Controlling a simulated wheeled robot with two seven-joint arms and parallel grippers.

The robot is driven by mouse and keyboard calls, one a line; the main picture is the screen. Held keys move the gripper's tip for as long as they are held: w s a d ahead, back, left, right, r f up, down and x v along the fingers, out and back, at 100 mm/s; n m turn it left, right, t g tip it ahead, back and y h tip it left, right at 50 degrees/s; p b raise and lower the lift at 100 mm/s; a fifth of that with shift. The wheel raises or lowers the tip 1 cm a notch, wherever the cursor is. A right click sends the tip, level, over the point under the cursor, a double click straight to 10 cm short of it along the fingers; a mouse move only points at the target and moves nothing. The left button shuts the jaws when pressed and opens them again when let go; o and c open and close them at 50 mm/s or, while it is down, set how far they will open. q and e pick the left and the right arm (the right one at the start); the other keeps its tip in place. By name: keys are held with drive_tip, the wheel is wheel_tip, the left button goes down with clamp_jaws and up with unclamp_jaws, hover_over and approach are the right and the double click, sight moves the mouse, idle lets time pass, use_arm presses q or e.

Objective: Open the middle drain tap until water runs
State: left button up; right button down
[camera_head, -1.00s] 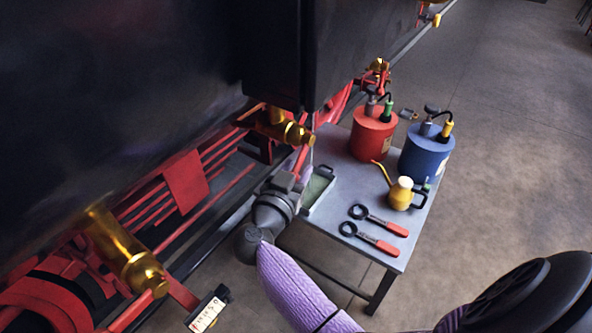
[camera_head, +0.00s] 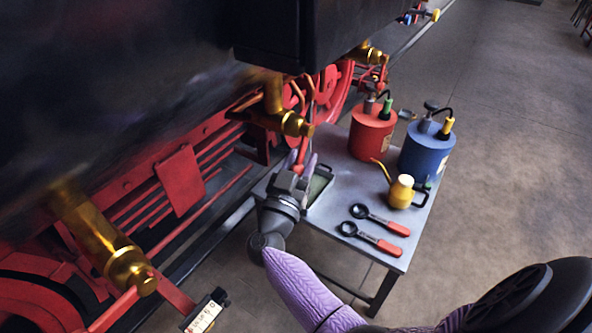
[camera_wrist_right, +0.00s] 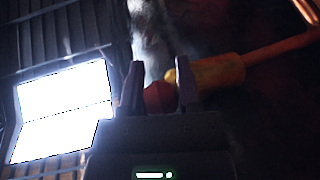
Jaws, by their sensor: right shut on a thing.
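The middle drain tap (camera_head: 285,122) is brass and sits low on the dark locomotive, between a nearer brass tap (camera_head: 110,252) and a farther one (camera_head: 370,54). Its red lever (camera_head: 301,150) hangs down from the tap's end. My right gripper (camera_head: 301,167) is shut on the lever's lower end, just over the table's near left corner. In the right wrist view, the fingers stand either side of a red end (camera_wrist_right: 160,97), with brass behind. A pale streak shows there between the fingers; I cannot tell whether it is water. My left gripper is not in view.
A grey table (camera_head: 335,205) holds a green-lined tray (camera_head: 318,188), red can (camera_head: 371,135), blue can (camera_head: 427,150), yellow oil can (camera_head: 400,192) and two red-handled tools (camera_head: 380,220). A white label (camera_head: 205,316) is at lower left. Floor to the right is clear.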

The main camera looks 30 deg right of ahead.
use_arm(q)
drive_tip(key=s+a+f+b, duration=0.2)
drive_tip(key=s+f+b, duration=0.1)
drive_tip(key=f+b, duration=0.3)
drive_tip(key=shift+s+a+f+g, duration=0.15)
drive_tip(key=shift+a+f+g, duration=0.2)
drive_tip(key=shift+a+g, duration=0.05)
use_arm(e)
drive_tip(key=shift+w+d+f+n+t+h, duration=0.1)
drive_tip(key=shift+w+d+n+t+h, duration=0.1)
drive_tip(key=shift+d+n+t+h, duration=0.45)
drive_tip(key=shift+w+d+n+t+h, duration=0.15)
drive_tip(key=shift+d+t+h, duration=0.15)
drive_tip(key=shift+t, duration=0.65)
drive_tip(key=shift+w+d+f+n+t+h, duration=0.1)
drive_tip(key=shift+w+d+n+t+h, duration=0.1)
drive_tip(key=shift+d+n+t+h, duration=0.45)
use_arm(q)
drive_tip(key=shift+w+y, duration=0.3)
use_arm(e)
drive_tip(key=shift+a+r+m, duration=0.1)
drive_tip(key=shift+a+m, duration=0.15)
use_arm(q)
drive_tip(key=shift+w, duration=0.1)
use_arm(e)
drive_tip(key=shift+c, duration=1.4)
unclamp_jaws()
